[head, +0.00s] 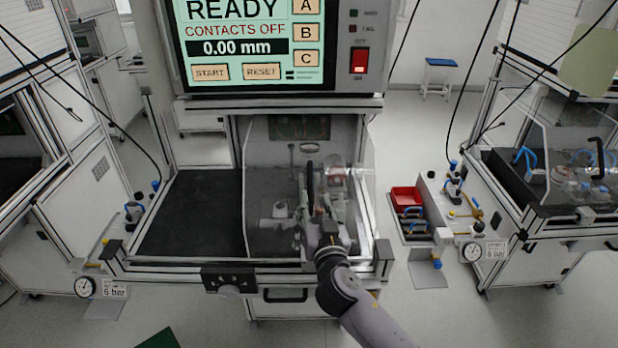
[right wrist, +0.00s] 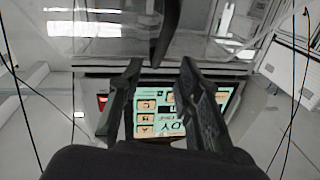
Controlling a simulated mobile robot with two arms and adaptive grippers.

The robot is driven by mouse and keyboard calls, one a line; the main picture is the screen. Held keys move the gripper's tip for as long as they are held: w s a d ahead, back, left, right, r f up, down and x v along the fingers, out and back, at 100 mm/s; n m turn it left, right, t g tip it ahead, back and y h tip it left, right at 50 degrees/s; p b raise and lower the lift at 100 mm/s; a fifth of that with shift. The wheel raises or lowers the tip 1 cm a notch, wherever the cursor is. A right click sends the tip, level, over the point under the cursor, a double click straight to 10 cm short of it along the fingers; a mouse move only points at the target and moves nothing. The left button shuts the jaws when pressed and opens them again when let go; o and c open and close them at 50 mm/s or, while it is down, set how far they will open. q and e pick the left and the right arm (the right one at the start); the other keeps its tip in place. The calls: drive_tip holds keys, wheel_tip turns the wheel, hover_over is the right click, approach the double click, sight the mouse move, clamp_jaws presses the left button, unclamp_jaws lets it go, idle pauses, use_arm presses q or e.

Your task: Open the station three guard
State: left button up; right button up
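The station in front of me has a clear guard (head: 268,190) over the right part of its bay, lowered over a fixture. A dark upright handle (head: 310,182) stands on the guard. My right gripper (head: 322,226) is just on the near side of this handle. In the right wrist view the two fingers (right wrist: 160,66) are apart, and the dark handle (right wrist: 168,30) shows beyond and between their tips. I cannot tell whether they touch it. My left gripper is not in view. No station number is readable.
Above the bay, a screen (head: 240,45) reads READY and CONTACTS OFF, beside a red switch (head: 360,60). A black mat (head: 190,212) fills the bay's clear left side. Another guarded station (head: 545,165) stands at the right. A red bin (head: 406,197) sits between the stations.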

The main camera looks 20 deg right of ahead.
sight(311, 185)
drive_tip(key=w, duration=0.2)
drive_tip(key=w+p, duration=0.1)
drive_tip(key=w, duration=0.1)
drive_tip(key=w+d, duration=0.1)
drive_tip(key=w, duration=0.2)
drive_tip(key=shift+r+p, duration=0.1)
drive_tip(key=shift+p, duration=0.2)
drive_tip(key=shift+w, duration=0.5)
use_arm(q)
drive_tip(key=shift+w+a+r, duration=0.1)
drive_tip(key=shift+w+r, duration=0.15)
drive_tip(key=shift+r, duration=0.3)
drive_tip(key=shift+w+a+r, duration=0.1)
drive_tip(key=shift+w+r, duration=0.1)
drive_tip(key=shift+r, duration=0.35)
use_arm(e)
drive_tip(key=shift+c, duration=0.2)
clamp_jaws()
